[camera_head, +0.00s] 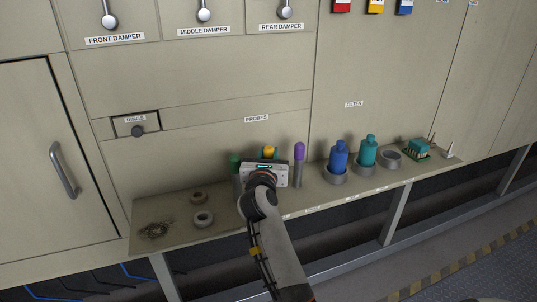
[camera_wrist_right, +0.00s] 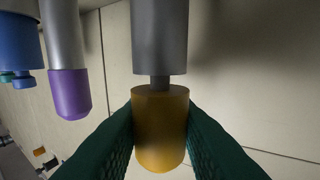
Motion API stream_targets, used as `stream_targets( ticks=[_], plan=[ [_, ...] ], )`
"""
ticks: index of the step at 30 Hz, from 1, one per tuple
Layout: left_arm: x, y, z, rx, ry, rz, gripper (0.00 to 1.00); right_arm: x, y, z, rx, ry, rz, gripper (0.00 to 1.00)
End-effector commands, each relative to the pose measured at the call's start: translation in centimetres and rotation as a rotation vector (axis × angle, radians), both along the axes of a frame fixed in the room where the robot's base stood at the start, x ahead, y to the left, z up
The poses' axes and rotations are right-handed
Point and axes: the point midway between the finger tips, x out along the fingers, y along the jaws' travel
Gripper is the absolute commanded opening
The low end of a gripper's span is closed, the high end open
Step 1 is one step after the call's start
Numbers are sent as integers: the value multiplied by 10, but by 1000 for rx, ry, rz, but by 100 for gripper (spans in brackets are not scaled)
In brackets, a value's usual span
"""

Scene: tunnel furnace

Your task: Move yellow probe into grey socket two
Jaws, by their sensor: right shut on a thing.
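The yellow probe (camera_head: 269,150) has a yellow cap and shows just above my right gripper (camera_head: 267,158) in the head view. In the right wrist view the cap (camera_wrist_right: 160,130) sits between the two green fingers, shut on it, with a grey shaft (camera_wrist_right: 160,35) beyond. A green-topped probe (camera_head: 235,160) stands to the left and a purple-topped probe (camera_head: 299,151) to the right. The purple probe also shows in the wrist view (camera_wrist_right: 69,95). My gripper hides the yellow probe's lower end and any socket there. My left gripper is out of view.
The shelf carries grey rings (camera_head: 203,218) and a wire coil (camera_head: 154,230) at left. A blue bottle (camera_head: 338,158) and a teal bottle (camera_head: 368,150) stand in grey cups, beside an empty cup (camera_head: 391,159). A green rack (camera_head: 417,149) is at far right.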

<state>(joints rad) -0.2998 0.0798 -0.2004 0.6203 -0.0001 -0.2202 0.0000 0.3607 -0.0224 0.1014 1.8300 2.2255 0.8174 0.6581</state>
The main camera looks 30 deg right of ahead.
Motion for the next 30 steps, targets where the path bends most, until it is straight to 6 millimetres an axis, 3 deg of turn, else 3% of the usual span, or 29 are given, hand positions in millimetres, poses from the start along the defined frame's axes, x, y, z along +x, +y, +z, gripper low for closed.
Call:
stream_targets(
  ticks=[9, 10, 15, 30],
  plan=[
    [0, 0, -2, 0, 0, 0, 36, 0, 0, -4, 0, 0, 0, 2],
    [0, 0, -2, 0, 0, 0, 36, 0, 0, -4, 0, 0, 0, 28],
    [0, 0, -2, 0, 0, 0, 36, 0, 0, -4, 0, 0, 0, 52],
    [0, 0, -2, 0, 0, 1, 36, 0, 0, -5, 1, 1, 0, 52]
  ],
)
